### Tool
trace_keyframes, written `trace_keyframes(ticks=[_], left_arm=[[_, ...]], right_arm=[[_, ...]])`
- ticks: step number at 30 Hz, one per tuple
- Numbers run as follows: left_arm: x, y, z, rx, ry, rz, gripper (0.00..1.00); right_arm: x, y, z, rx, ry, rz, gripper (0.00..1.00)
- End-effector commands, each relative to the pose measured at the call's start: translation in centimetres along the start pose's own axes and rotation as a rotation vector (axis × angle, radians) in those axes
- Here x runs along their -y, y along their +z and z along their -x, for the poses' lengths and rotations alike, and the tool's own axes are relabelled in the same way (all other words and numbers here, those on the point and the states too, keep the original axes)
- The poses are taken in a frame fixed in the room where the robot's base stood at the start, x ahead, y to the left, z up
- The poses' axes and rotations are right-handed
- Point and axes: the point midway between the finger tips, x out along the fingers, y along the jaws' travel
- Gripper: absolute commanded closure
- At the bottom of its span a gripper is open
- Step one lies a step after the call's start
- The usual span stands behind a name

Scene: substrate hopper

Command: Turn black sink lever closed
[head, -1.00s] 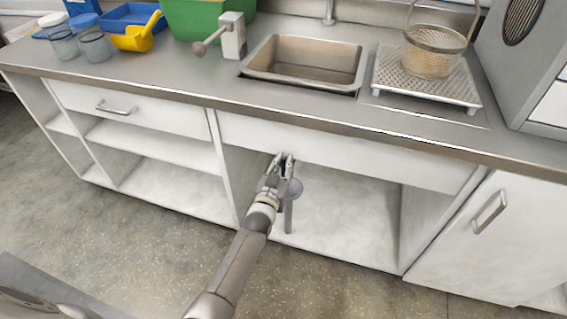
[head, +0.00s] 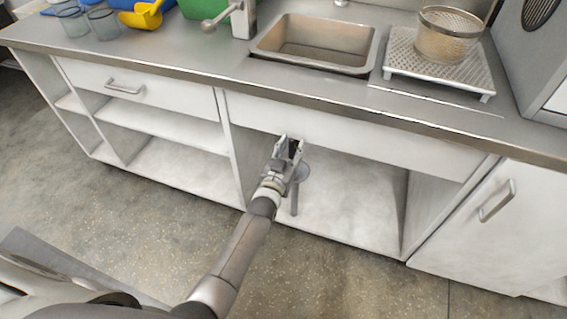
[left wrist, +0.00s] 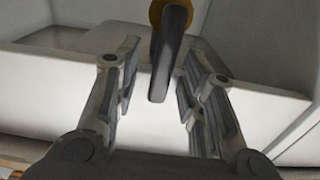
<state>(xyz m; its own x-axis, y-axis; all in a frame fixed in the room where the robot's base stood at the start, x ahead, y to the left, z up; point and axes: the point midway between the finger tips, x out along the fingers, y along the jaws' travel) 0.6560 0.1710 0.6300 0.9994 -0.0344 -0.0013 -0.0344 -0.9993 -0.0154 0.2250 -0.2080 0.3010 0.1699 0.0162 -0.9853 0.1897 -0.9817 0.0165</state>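The black sink lever (left wrist: 169,65) shows in the left wrist view as a dark bar hanging from a brass-coloured round fitting (left wrist: 168,10). It lies between the two fingers of my left gripper (left wrist: 158,85), with a gap on each side. The gripper is open. In the head view my left gripper (head: 290,145) is at the opening of the cabinet under the sink (head: 315,42). I cannot make out the lever there, as the gripper covers that spot. My right gripper is in neither view.
A grey disc (head: 301,172) and pipe (head: 294,203) are just behind the gripper under the sink. The cabinet's front panel (head: 350,140) is above it. A perforated tray (head: 400,60) with a mesh basket (head: 445,40) stands on the counter. The floor in front is clear.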

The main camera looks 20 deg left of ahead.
Motion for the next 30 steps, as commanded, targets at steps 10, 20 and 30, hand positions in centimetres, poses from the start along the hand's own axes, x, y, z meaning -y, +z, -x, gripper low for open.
trace_keyframes(ticks=[10,20,30], left_arm=[[0.0,0.1,6.0,0.003,0.0,0.0,0.62],[0.0,0.1,10.3,0.002,0.001,-0.001,0.62],[0.0,0.0,11.0,0.001,0.001,-0.001,0.62]], right_arm=[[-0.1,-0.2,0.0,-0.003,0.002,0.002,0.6],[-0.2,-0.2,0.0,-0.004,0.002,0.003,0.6],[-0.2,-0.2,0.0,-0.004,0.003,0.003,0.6]])
